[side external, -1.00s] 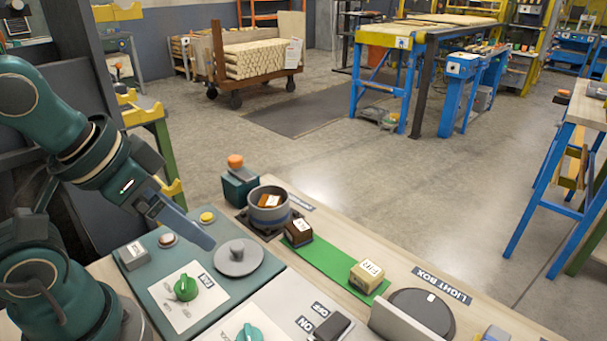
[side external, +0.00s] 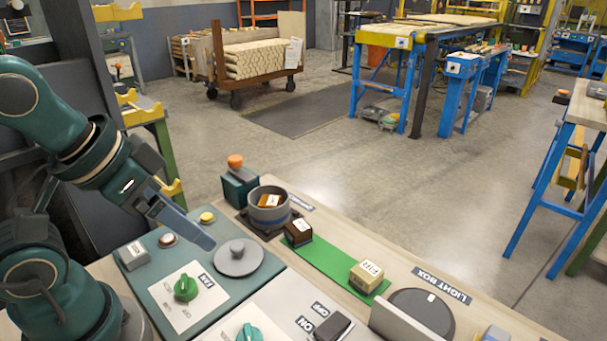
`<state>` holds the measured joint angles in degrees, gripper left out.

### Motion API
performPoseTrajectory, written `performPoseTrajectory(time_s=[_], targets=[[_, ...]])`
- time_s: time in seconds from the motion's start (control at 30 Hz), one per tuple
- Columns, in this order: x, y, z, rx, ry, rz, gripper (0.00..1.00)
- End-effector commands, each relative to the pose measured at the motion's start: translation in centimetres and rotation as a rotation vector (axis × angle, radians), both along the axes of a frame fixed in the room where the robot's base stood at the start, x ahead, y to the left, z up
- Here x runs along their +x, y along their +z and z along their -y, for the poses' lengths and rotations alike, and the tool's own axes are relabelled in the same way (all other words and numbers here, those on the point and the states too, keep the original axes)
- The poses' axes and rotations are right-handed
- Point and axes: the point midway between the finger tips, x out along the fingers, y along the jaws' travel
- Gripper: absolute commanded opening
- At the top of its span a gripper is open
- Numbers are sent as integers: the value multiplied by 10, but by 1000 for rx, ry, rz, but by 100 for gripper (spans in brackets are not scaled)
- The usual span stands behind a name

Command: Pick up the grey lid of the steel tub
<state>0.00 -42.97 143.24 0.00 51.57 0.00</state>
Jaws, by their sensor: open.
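The grey lid (side external: 255,264) is a round disc with a raised knob on top. It lies flat on the teal panel, apart from the tub. The steel tub (side external: 268,207) stands open behind and to the right of the lid, with a brown labelled block (side external: 269,200) inside. My gripper (side external: 208,242) is above and just left of the lid, pointing down and right at a slant. Its fingers overlap in this view, so the gap between them is hidden. Nothing shows held in it, and it appears apart from the knob.
A dark brown block (side external: 298,233) and a tan block (side external: 366,275) sit on the green strip (side external: 333,262). A green box with an orange knob (side external: 237,179) stands left of the tub. A green fan dial (side external: 186,288) and small buttons (side external: 207,217) lie near the lid.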

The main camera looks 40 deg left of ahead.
Motion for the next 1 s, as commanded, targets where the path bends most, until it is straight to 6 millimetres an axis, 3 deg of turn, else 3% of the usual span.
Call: performPoseTrajectory(time_s=[0.03,0.07,0.37,0.6,0.77,1.0], targets=[[0,0,0,0,0,0,74],[0,0,0,0,0,0,67],[1,1,0,-1,3,5,67],[32,8,-5,-7,43,-11,67],[60,-8,-15,-13,94,-106,67],[85,-47,-31,-26,162,-264,67]])
